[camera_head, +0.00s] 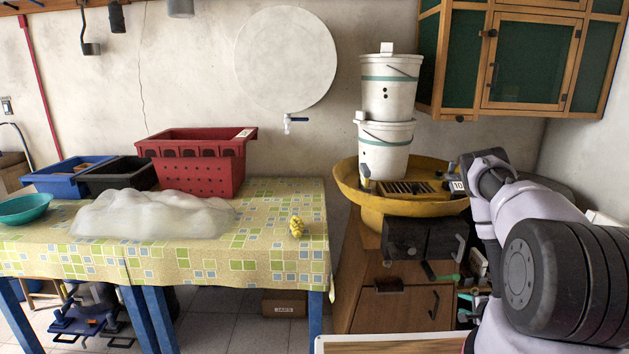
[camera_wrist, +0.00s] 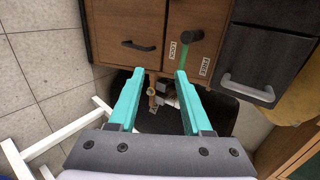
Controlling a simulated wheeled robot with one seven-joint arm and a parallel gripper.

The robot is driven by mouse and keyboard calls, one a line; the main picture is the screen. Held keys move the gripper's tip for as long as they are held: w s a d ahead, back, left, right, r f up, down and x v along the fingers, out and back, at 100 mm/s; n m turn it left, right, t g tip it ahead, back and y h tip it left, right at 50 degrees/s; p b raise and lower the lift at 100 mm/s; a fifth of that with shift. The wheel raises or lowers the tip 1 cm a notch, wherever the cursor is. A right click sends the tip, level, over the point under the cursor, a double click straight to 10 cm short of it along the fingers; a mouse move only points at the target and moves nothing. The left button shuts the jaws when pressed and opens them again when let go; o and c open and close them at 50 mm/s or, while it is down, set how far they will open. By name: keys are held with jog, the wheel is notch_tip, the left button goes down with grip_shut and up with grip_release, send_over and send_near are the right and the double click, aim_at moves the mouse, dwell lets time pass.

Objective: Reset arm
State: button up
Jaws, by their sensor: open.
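My arm fills the right side of the head view, folded up beside the yellow basin. My gripper (camera_wrist: 158,92) shows in the wrist view with its two teal fingers spread apart and nothing between them. It points down towards the floor in front of the wooden cabinet (camera_wrist: 128,22). The fingertips appear apart from the cabinet, though the exact gap cannot be told. In the head view the gripper is not clearly visible.
A yellow basin (camera_head: 372,202) with stacked white buckets (camera_head: 386,148) stands left of my arm. A white frame (camera_wrist: 55,142) stands nearby.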

jog(key=w+a+r+n+g+y, duration=0.1)
jog(key=w+a+r+y, duration=0.2)
jog(key=a+r, duration=0.5)
jog(key=w+a+r+n+y, duration=0.2)
jog(key=w+a+r+y, duration=0.15)
jog(key=r, duration=0.85)
jog(key=w+a+r+n+g+y, duration=0.1)
jog(key=w+a+r+y, duration=0.2)
jog(key=a+r, duration=0.55)
jog(key=s+a+r+n+g, duration=0.25)
jog(key=s+r, duration=0.25)
jog(key=r, duration=0.3)
jog(key=s+a+r+n+g, duration=0.2)
jog(key=s+a+r, duration=0.25)
jog(key=r, duration=0.45)
jog(key=s+a+r+n+g, duration=0.2)
jog(key=s+a+r, duration=0.1)
jog(key=s+r, duration=0.4)
jog(key=s+d+r+n+t+h, duration=0.1)
jog(key=s+r+h, duration=0.3)
jog(key=s, duration=0.4)
jog(key=s+d+r+n+t+h, duration=0.2)
jog(key=s+d+r+t+h, duration=0.1)
jog(key=s+r, duration=0.4)
jog(key=shift+s+d+h, duration=0.4)
jog(key=shift+d+h, duration=0.05)
jog(key=shift+d, duration=0.3)
